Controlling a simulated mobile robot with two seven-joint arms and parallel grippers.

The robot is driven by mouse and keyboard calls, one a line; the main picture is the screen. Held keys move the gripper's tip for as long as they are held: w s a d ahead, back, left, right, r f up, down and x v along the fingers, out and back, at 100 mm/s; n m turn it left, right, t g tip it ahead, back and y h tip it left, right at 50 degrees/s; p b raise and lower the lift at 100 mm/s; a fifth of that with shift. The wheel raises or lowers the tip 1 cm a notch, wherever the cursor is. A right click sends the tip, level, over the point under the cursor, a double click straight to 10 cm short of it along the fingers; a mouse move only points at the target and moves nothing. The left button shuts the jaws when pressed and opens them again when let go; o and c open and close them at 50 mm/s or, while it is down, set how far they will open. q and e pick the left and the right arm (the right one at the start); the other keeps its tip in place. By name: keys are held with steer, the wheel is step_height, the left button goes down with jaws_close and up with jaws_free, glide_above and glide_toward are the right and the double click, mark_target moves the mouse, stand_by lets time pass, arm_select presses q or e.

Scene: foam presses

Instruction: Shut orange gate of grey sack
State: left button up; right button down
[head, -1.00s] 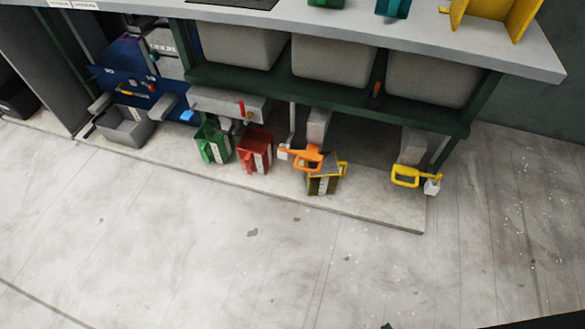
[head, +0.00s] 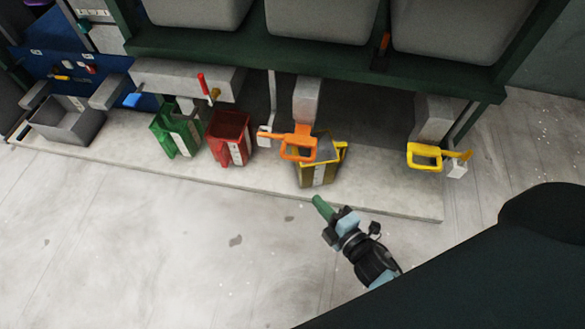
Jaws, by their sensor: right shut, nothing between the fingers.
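The orange gate (head: 299,147) is a looped handle on a pale bracket, below the middle grey sack (head: 322,18). A pale grey chute (head: 306,100) comes down just above it. I cannot tell how far the gate is open. A yellow bin (head: 316,175) with a white label stands directly under the gate, which partly covers its top. My right gripper (head: 321,206) is shut and empty, below and in front of the yellow bin and apart from the gate. My left gripper is out of view.
A red bin (head: 229,140) and a green bin (head: 177,133) stand to the left. A yellow gate (head: 425,156) is at the right end. The dark green shelf frame (head: 320,66) runs above the gates. The floor (head: 130,250) in front is clear.

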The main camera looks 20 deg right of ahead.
mark_target(291, 159)
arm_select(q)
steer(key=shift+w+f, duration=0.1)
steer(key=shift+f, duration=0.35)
arm_select(e)
steer(key=shift+w+f, duration=0.2)
steer(key=shift+f, duration=0.25)
steer(key=shift+w+a, duration=0.1)
